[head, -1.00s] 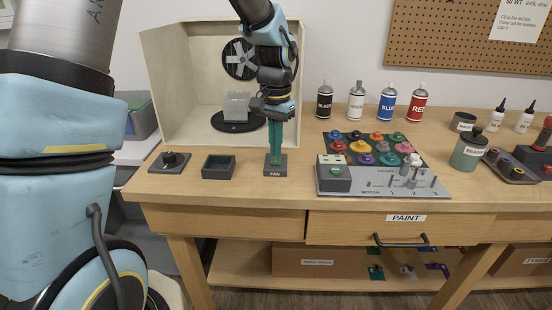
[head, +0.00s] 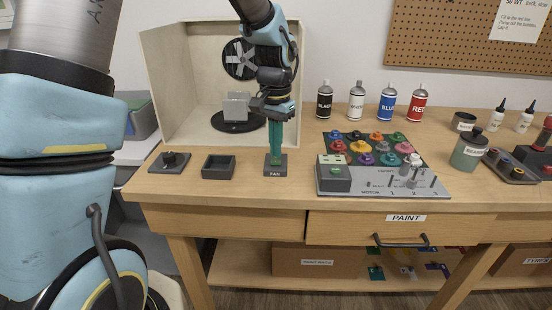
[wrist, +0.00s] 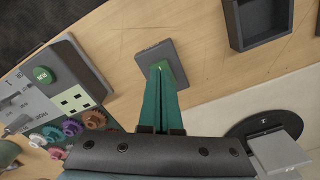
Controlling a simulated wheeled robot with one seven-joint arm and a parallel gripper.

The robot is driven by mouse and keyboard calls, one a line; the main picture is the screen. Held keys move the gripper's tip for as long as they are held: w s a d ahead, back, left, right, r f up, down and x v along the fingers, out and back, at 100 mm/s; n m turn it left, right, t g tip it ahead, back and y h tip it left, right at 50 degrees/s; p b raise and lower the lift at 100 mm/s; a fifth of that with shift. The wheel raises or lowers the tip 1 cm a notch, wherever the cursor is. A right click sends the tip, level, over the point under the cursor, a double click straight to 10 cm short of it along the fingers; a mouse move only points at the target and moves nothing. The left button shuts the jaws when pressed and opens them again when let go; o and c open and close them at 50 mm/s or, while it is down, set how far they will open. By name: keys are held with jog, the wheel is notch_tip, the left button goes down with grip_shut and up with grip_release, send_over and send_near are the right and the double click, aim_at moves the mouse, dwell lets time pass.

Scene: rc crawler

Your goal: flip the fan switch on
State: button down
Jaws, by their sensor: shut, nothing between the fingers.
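The fan switch (head: 275,171) is a small dark box labelled FAN near the bench's front edge. Its green rocker, with a light mark, shows in the wrist view (wrist: 170,75). My gripper (head: 275,158) points straight down over it, with its green fingers shut together and empty. The fingertips (wrist: 160,68) are at the rocker and hide part of it; I cannot tell whether they press on it. The fan (head: 241,59) is at the back wall of the pale open booth (head: 185,80).
A grey block (head: 236,106) stands on a black turntable (head: 228,124) in the booth. A panel of coloured knobs (head: 385,188) is close on the right. Spray cans (head: 356,103) stand behind.

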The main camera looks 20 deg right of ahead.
aim_at(275, 161)
jog(key=shift+f+b, duration=0.55)
jog(key=shift+f, duration=0.35)
dwell(0.5)
notch_tip(275, 161, up, 7)
jog(key=p, duration=0.6)
dwell(0.3)
dwell(0.4)
